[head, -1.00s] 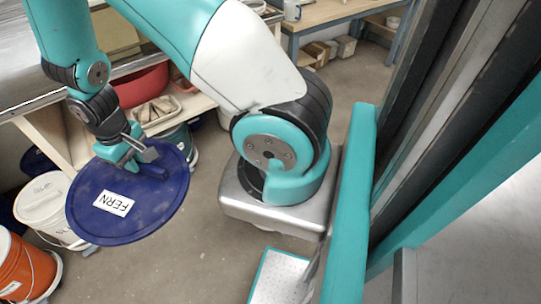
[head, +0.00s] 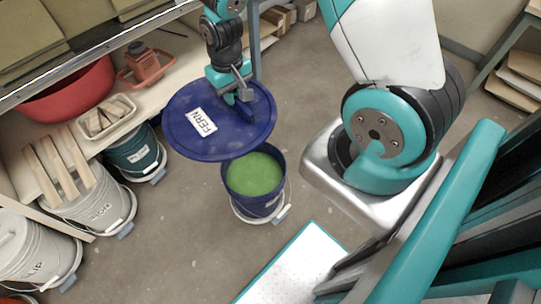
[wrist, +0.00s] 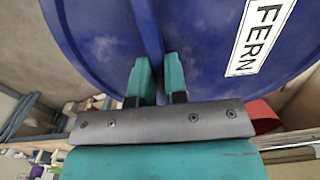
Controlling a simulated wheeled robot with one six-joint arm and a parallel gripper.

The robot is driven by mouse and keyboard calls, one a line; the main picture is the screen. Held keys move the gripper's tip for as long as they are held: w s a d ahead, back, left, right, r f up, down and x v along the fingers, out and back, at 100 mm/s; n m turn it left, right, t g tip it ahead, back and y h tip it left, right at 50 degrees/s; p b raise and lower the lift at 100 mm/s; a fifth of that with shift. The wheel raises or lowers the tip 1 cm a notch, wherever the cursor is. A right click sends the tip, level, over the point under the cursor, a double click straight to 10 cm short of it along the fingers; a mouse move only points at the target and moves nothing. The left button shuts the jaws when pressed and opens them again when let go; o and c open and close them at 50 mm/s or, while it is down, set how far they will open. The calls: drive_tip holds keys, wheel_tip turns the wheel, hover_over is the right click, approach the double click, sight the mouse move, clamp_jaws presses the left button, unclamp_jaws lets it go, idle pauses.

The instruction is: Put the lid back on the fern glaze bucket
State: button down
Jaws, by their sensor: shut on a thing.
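A round dark blue lid (head: 185,138) with a white FERN label hangs in my gripper (head: 241,94). My gripper is shut on the lid's raised handle. The lid also shows close up in the wrist view (wrist: 200,45), with the gripper fingers (wrist: 156,80) on its grip. A dark blue bucket (head: 264,207) of green glaze stands open on the floor. In the head view the lid is above and to the upper left of it, overlapping its back rim. The gap between lid and bucket is hard to judge. No label is readable on the bucket.
Several lidded buckets stand at left, including a teal one (head: 138,155) and a white one with wooden slats (head: 92,205). A shelf there holds a red bowl (head: 75,92) and a tray of sticks (head: 107,118). Floor around the open bucket is clear.

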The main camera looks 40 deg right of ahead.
drive_tip(key=d+f+m+b, duration=0.3)
drive_tip(key=f+m+b, duration=0.1)
drive_tip(key=f+b, duration=0.9)
drive_tip(key=d+f+m+b, duration=0.2)
drive_tip(key=f+m+b, duration=0.1)
drive_tip(key=f+b, duration=1.1)
drive_tip(key=d+f+m+b, duration=0.3)
drive_tip(key=f+m+b, duration=0.1)
drive_tip(key=f+b, duration=0.9)
wheel_tip(320, 180, down, 4)
drive_tip(key=shift+d+r+m, duration=0.2)
drive_tip(key=shift+d+m, duration=0.1)
drive_tip(key=shift+d, duration=0.05)
drive_tip(key=shift+a+f, duration=0.1)
drive_tip(key=shift+f, duration=0.7)
idle(0.3)
drive_tip(key=c, duration=0.6)
unclamp_jaws()
drive_tip(key=shift+s, duration=0.1)
drive_tip(key=shift+r+p, duration=0.1)
drive_tip(key=shift+p, duration=0.2)
